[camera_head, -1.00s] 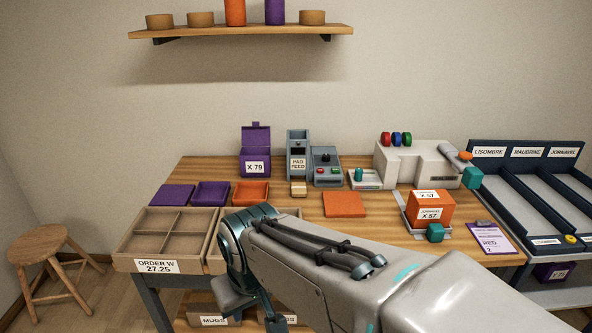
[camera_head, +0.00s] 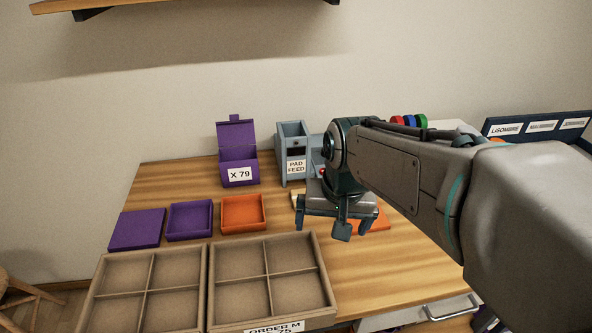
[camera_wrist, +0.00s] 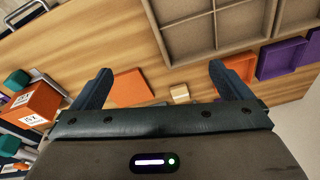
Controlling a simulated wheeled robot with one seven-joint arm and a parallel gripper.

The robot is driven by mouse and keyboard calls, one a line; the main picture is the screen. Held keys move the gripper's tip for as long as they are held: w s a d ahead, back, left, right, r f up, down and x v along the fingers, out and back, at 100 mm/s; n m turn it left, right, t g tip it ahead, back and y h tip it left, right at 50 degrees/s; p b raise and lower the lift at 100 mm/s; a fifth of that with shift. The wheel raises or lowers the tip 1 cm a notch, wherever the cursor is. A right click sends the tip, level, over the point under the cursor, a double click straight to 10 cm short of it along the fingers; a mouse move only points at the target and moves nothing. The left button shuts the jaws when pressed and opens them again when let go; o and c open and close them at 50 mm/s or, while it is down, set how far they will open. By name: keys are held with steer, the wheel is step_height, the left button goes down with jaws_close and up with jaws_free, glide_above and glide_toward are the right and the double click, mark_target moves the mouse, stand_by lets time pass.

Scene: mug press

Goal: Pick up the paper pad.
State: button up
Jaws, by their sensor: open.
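The paper pad appears to be a small cream block on the table in front of the grey pad feed (camera_head: 294,150). In the wrist view the pad (camera_wrist: 180,93) lies between the lines of the two fingers, nearer the right one, and apart from both. In the head view only a pale edge of the pad (camera_head: 296,199) shows; my gripper hides the rest. My gripper (camera_head: 334,226) is open and empty, fingers pointing down above the table. It also shows in the wrist view (camera_wrist: 160,72).
An orange flat square (camera_wrist: 130,89) lies close beside the pad. An orange tray (camera_head: 243,228), a purple tray (camera_head: 190,236) and a purple flat square (camera_head: 136,230) lie to the left. Divided cardboard boxes (camera_head: 208,290) fill the front. A purple box (camera_head: 238,176) stands behind.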

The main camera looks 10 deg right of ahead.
steer(key=w+d+r+m+g, duration=0.1)
steer(key=w+m, duration=0.7)
steer(key=w, duration=0.9)
steer(key=w+f+m+g, duration=0.1)
steer(key=w+f+m, duration=0.25)
steer(key=w, duration=0.35)
steer(key=w+f+m, duration=0.3)
steer(key=w+m, duration=0.1)
steer(key=w, duration=0.3)
steer(key=f, duration=0.5)
steer(key=f+p, duration=0.1)
steer(key=f, duration=0.4)
steer(key=f+p, duration=0.1)
steer(key=f, duration=0.4)
steer(key=shift+s+a+f, duration=0.15)
steer(key=shift+a, duration=0.15)
steer(key=shift+c, duration=0.4)
steer(key=c, duration=1)
